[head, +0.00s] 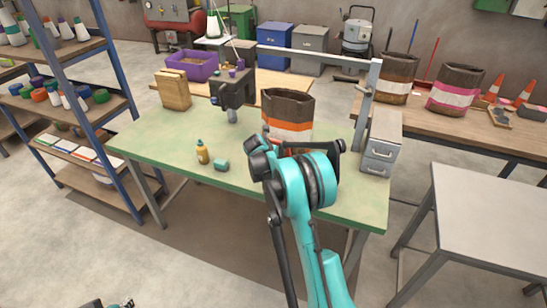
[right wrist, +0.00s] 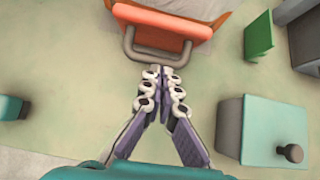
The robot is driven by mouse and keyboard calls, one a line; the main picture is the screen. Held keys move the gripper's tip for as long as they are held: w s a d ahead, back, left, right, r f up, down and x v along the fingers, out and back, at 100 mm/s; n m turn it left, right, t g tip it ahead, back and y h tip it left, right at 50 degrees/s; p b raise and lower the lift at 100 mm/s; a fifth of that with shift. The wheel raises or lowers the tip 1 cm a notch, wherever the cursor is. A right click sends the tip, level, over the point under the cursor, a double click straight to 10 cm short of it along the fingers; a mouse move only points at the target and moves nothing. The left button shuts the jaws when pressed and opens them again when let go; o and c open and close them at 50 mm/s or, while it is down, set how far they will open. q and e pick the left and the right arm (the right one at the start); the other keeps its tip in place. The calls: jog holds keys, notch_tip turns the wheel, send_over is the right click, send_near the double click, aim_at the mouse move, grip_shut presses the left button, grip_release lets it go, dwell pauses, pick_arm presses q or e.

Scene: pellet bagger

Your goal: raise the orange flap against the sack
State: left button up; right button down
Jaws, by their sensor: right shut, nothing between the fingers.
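The brown sack (head: 288,104) with an orange and white band stands upright on the green table (head: 150,135). In the right wrist view the orange flap (right wrist: 172,18) is at the top, in front of the sack, with a grey loop handle (right wrist: 181,58) on its near side. My right gripper (right wrist: 162,72) is shut and empty, its fingertips just at the near bar of the handle; I cannot tell whether they touch it. In the head view my right arm hides the fingers and most of the flap. My left gripper's fingers do not show.
A grey drawer unit (head: 381,145) and a metal post (head: 366,105) stand to the right. In the wrist view a teal-grey box with a dark knob (right wrist: 290,153) lies right of my fingers.

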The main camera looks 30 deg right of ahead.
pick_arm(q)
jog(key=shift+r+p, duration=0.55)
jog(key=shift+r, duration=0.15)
pick_arm(e)
jog(key=shift+w+d+r, duration=1.2)
jog(key=shift+d+r, duration=0.1)
jog(key=shift+d, duration=0.1)
